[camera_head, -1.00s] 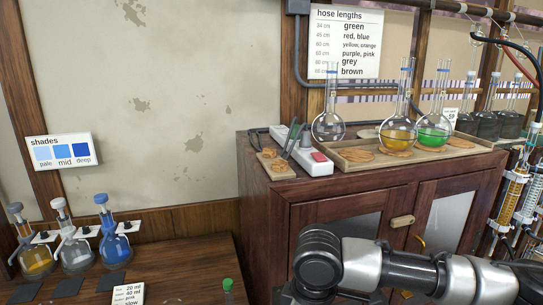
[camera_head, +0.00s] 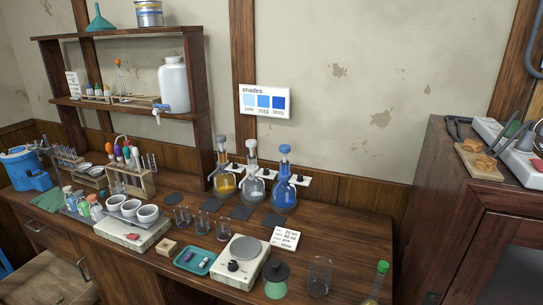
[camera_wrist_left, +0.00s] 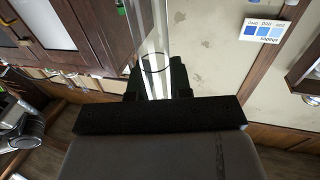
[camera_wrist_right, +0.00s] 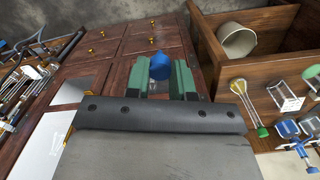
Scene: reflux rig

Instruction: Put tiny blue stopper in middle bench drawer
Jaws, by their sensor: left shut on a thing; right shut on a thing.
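The tiny blue stopper (camera_wrist_right: 160,66) is between the green fingertips of my right gripper (camera_wrist_right: 162,77) in the right wrist view, and the gripper is shut on it. My left gripper (camera_wrist_left: 156,82) is shut on a long clear glass tube (camera_wrist_left: 154,35) in the left wrist view. Neither gripper shows in the head view. The bench (camera_head: 330,240) has drawers with metal handles at its front left: one drawer (camera_head: 45,235) and another drawer (camera_head: 78,278) to its right. Both look shut. I cannot tell which is the middle one.
The bench top holds flasks (camera_head: 284,185), a white balance (camera_head: 240,265), a test tube rack (camera_head: 132,180) and small beakers. A wooden cabinet (camera_head: 465,225) stands at the right. Brass-knobbed drawers (camera_wrist_right: 110,45) show in the right wrist view, beside an open wooden box (camera_wrist_right: 215,60).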

